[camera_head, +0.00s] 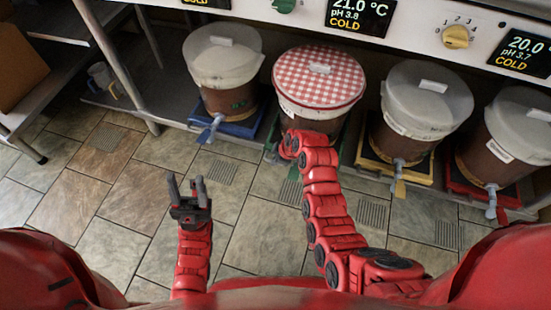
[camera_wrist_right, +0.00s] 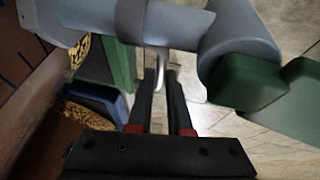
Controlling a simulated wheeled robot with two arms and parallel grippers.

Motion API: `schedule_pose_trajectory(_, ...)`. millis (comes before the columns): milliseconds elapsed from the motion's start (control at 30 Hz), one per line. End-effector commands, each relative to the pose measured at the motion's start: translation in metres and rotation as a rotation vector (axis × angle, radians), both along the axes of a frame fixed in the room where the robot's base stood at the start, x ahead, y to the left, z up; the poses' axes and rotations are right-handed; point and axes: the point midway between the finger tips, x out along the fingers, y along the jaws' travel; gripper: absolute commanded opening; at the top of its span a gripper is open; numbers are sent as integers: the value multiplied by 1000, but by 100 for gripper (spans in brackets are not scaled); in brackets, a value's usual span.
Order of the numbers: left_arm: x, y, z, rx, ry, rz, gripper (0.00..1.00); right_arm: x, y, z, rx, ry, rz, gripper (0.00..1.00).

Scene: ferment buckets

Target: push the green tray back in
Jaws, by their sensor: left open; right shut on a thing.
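The green tray (camera_head: 272,138) is under the bucket with the red-checked cover (camera_head: 319,85). My right arm hides most of its front. In the right wrist view, a green wall of it (camera_wrist_right: 123,65) shows left of the fingers. My right gripper (camera_wrist_right: 164,75) is shut on a small pale piece (camera_wrist_right: 161,60) just below the bucket's grey tap (camera_wrist_right: 180,30). What that piece belongs to is unclear. The tap's green end piece (camera_wrist_right: 248,84) is right of the fingers. My left gripper (camera_head: 186,180) is open and empty above the floor, left of the green tray.
Other lidded buckets stand on a blue tray (camera_head: 246,128), a yellow tray (camera_head: 364,158) and a red tray (camera_head: 455,182), their taps facing forward. A control panel (camera_head: 410,22) overhangs the row. The tiled floor (camera_head: 120,195) in front is open.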

Motion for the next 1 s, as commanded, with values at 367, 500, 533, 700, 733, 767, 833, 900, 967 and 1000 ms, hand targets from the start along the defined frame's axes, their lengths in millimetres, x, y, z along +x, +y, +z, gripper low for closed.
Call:
schedule_pose_trajectory(367,0,0,0,0,0,0,47,1,0,0,0,-2,-1,0)
schedule_pose_trajectory(500,0,0,-1,1,0,0,47,3,-1,0,0,-1,1,0)
schedule_pose_trajectory(533,0,0,-1,2,0,-1,47,5,-1,0,0,-1,1,0)
schedule_pose_trajectory(700,1,-2,-6,10,1,-5,47,25,-6,0,-1,-5,3,0)
schedule_pose_trajectory(733,1,-2,-6,12,2,-6,47,28,-7,-1,-2,-3,4,0)
schedule_pose_trajectory(767,1,-2,-7,14,1,-6,47,31,-8,-1,0,-2,3,0)
schedule_pose_trajectory(833,1,-3,-8,16,2,-8,47,39,-11,0,-1,-5,2,0)
schedule_pose_trajectory(900,1,-3,-8,18,2,-8,47,42,-13,1,-1,-5,1,0)
schedule_pose_trajectory(967,1,-3,-7,19,2,-9,47,43,-13,1,-1,-5,0,0)
schedule_pose_trajectory(1000,1,-3,-7,18,2,-9,47,43,-14,1,0,-7,0,0)
